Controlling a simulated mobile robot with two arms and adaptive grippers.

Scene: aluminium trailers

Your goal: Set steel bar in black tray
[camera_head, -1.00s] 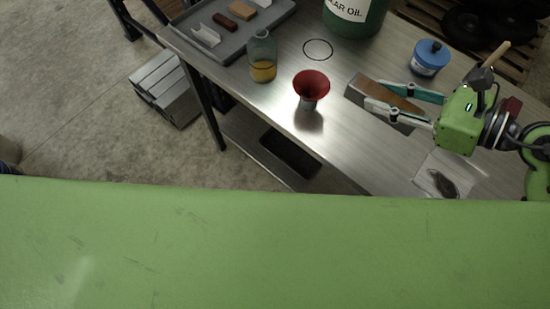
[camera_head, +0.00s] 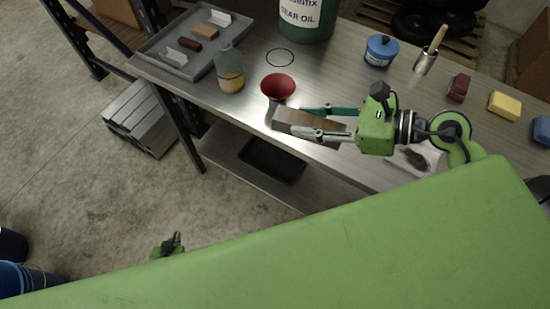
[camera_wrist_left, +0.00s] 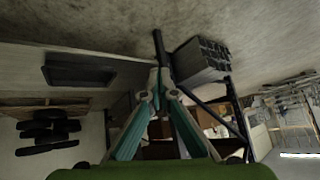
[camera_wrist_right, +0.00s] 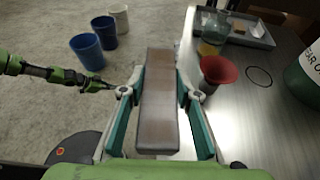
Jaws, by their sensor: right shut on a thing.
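My right gripper (camera_head: 325,124) is shut on the steel bar (camera_head: 296,121), a flat block with a brownish top and grey side. It holds the bar near the bench's front edge, just right of the red funnel. In the right wrist view the bar (camera_wrist_right: 158,100) lies lengthwise between the fingers. The black tray (camera_head: 272,160) is on the lower shelf under the bench top; it also shows in the left wrist view (camera_wrist_left: 80,72). My left gripper (camera_head: 172,243) is off the bench, over the floor, with its fingertips together and nothing visible between them.
The red funnel (camera_head: 278,87) stands close to the bar. Behind it are a bottle (camera_head: 229,72) and a grey tray (camera_head: 180,50) of small parts. Metal profiles (camera_head: 140,120) lie on the floor.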

